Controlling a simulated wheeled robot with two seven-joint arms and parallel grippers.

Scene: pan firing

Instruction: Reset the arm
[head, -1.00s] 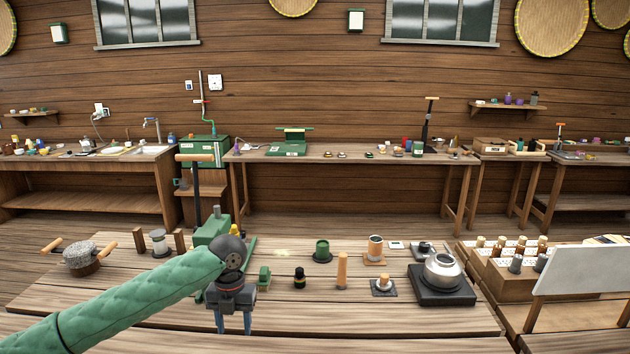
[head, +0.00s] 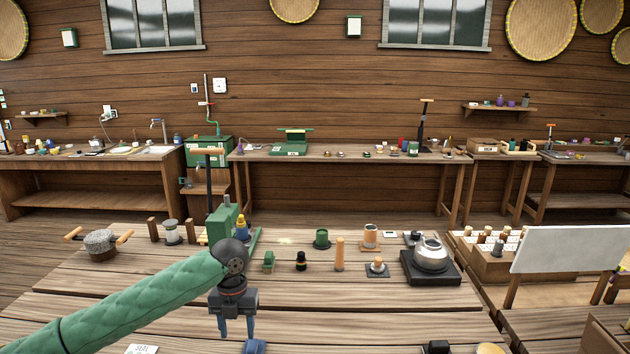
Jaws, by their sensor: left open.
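My left arm, in a green quilted sleeve, comes in from the lower left of the head view. My left gripper (head: 236,328) points down over the near part of the wooden table (head: 380,305). Its two blue-grey fingers are apart with nothing seen between them. My right gripper is not in view.
A stone pan with wooden handles (head: 100,244) stands at the table's left. A green press-like device (head: 222,222) stands behind my gripper. A silver kettle (head: 430,254) sits on a dark base at right. Small jars and a wooden cylinder (head: 339,254) stand between. A white board (head: 572,249) stands farther right.

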